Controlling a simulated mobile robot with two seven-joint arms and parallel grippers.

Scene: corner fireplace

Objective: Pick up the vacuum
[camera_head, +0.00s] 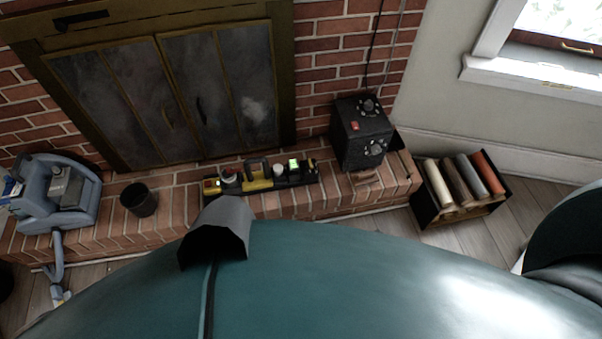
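The vacuum (80,209) is most likely the blue-grey machine at the left end of the brick hearth. It stands close to the picture's left edge, and part of it may be cut off there. A grey-blue hose (57,255) hangs from it over the hearth's front edge toward the floor. Neither of my grippers shows in the head view. My own teal body fills the lower middle, and a dark teal part at the right edge looks like mine too.
On the brick hearth (188,232) stand a dark cup (139,200), a yellow and black tool tray (262,183) and a black box with knobs (362,134). A black crate of coloured rolls (428,211) sits on the floor at right. Fireplace doors (165,95) stand behind.

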